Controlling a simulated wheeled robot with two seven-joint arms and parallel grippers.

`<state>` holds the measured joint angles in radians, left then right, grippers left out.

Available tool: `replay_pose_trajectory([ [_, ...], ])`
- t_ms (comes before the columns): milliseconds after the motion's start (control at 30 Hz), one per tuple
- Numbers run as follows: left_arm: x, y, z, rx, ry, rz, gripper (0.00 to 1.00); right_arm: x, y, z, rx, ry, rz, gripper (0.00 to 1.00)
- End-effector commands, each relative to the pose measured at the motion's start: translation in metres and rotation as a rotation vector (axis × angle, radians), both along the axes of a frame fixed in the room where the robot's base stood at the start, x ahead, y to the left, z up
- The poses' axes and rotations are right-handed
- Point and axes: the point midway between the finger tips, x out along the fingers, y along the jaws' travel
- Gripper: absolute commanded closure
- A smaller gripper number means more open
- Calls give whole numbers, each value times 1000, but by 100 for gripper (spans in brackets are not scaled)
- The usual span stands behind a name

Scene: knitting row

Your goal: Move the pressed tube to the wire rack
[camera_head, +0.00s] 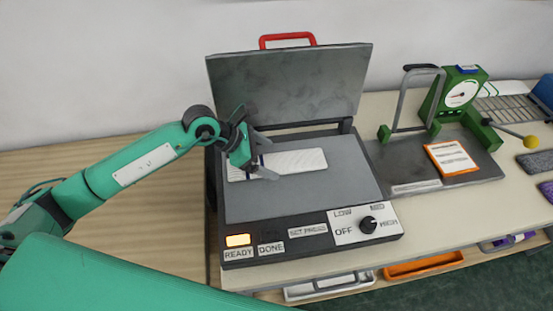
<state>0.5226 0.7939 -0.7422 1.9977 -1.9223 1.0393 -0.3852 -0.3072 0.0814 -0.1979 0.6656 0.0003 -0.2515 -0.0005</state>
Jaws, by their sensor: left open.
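The pressed tube (300,161) is a flat white knitted piece lying on the grey platen of the open press (300,195). My left gripper (268,158) is at the tube's left end, with its fingers spread over it. It is open; I cannot tell whether the fingers touch the fabric. The gripper partly hides the tube's left end, where a dark purple edge shows. The wire rack (508,107) is at the far right back of the table, partly hidden behind the green gauge. My right gripper is not in view.
The press lid (290,85) with its red handle stands raised behind the platen. The orange READY light (238,240) is lit. A green dial gauge stand (462,95) with an orange-edged card (451,158) stands between press and rack. Dark fabric pieces (540,160) lie at the right.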

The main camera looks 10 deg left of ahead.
Motion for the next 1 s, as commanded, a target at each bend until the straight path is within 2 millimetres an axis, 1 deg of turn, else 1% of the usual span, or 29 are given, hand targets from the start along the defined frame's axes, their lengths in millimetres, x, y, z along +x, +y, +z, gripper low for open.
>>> replay_pose_trajectory([
  [33, 2, -6, -3, -2, 3, 1, 11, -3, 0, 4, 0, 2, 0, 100],
  [100, 4, -10, -9, -2, 2, 1, 11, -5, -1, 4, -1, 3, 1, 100],
  [200, 6, -14, -14, -1, 2, 1, 11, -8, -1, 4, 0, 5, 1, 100],
  [433, 6, -15, -16, 0, 1, 1, 11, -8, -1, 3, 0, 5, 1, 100],
  [567, 6, -14, -16, 0, 1, 1, 36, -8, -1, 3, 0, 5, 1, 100],
  [600, 6, -14, -16, 0, 1, 1, 44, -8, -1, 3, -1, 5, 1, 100],
  [667, 6, -14, -15, 0, 1, 1, 56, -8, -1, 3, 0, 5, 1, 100],
  [700, 6, -14, -15, 0, 1, 1, 58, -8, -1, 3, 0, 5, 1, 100],
  [733, 6, -14, -15, 0, 1, 1, 58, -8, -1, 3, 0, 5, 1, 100],
  [767, 6, -14, -15, 0, 1, 1, 62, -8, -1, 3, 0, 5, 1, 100],
  [1000, 6, -14, -14, -1, -1, 1, 62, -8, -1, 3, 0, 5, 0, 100],
])
